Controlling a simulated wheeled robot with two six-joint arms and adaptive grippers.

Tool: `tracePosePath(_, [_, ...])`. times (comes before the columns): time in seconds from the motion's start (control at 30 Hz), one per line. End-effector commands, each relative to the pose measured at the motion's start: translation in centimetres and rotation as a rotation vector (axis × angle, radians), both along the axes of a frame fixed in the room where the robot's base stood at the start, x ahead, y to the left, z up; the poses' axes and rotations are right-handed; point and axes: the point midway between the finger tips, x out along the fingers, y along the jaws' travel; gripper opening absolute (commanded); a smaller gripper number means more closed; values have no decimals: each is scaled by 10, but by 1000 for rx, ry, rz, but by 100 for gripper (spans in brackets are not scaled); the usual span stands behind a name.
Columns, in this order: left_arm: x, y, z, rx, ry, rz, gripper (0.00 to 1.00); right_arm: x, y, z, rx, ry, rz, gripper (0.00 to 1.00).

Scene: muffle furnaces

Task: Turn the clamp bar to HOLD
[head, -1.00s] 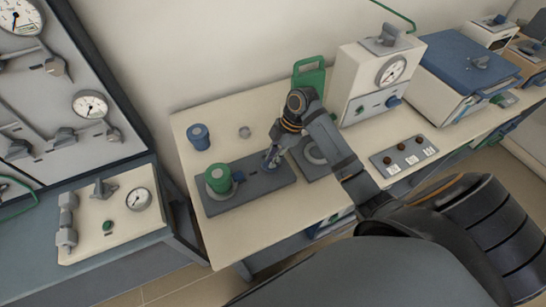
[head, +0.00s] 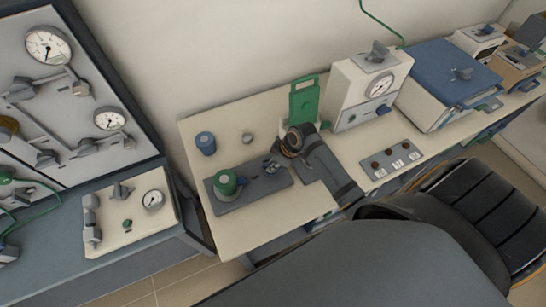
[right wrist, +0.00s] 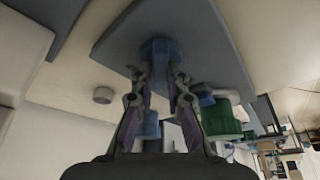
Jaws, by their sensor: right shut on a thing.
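A dark grey plate (head: 218,203) lies on the cream bench and carries a green cylinder (head: 227,184) at its left end. My right gripper (head: 272,166) is low over the plate's right part. In the right wrist view, its fingers (right wrist: 160,78) are closed on a small blue part (right wrist: 159,50) standing on the plate, which looks like the clamp bar. Its outline is mostly hidden by the fingers. The green cylinder also shows in the right wrist view (right wrist: 222,119), right of the fingers. No HOLD marking is readable. My left gripper is not in view.
A blue cylinder (head: 205,143) and a small grey ring (head: 247,138) stand behind the plate. A green bracket (head: 304,101) and a cream gauge box (head: 345,95) are behind and right of my arm. The bench front left of the plate is clear.

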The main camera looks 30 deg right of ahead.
Motion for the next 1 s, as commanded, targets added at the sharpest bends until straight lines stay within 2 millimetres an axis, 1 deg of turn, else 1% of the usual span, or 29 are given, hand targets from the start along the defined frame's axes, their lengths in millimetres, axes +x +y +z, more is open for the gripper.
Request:
tracePosePath(0.03, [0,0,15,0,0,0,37,-1,1,7,2,2,-42,0])
tracePosePath(0.3, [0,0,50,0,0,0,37,-2,3,7,1,2,-298,0])
tracePosePath(0.5, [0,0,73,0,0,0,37,-2,4,6,2,2,-482,0])
tracePosePath(0.7, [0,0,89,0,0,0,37,-2,5,5,1,1,-638,0])
tracePosePath(1.0, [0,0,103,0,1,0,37,-1,5,2,0,0,-793,0])
